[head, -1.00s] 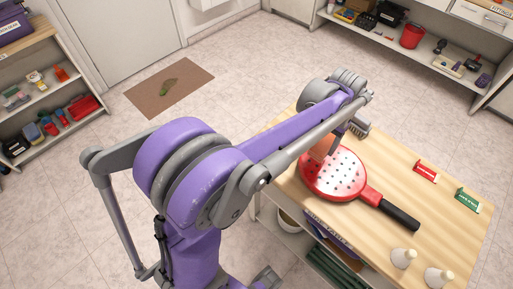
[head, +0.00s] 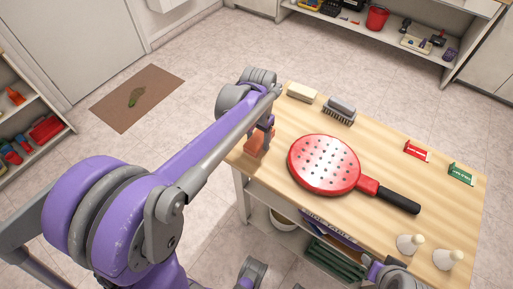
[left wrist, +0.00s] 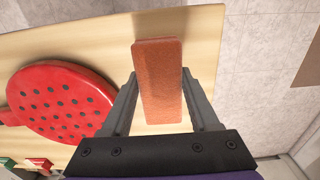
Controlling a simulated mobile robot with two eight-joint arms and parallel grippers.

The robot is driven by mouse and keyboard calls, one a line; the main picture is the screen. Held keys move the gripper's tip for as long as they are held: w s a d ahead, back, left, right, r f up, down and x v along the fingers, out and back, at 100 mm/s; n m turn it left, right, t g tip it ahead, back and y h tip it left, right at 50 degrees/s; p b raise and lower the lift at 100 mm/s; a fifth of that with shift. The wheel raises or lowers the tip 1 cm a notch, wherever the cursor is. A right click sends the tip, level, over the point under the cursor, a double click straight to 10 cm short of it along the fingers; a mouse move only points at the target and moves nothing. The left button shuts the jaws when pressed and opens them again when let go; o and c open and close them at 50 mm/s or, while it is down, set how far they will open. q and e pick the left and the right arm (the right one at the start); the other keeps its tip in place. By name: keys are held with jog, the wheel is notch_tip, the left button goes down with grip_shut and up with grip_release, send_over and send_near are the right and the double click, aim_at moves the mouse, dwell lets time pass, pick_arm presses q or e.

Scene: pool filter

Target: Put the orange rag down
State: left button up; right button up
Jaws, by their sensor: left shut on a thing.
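The orange rag (head: 257,142) is a flat rectangular block shape, held at the left end of the wooden table (head: 300,235). My left gripper (head: 264,130) is shut on it. In the left wrist view the orange rag (left wrist: 160,85) stands between the two grey fingers of the left gripper (left wrist: 160,78), with the light wood top behind it. I cannot tell whether the rag touches the table.
A red perforated paddle (head: 324,164) with a black handle lies right of the rag. A cream block (head: 301,92) and a grey brush (head: 340,109) lie at the back edge.

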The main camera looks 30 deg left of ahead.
pick_arm(q)
jog(key=shift+f, duration=2.3)
jog(key=shift+f+b, duration=0.15)
jog(key=shift+b, duration=0.25)
jog(key=o, duration=1.3)
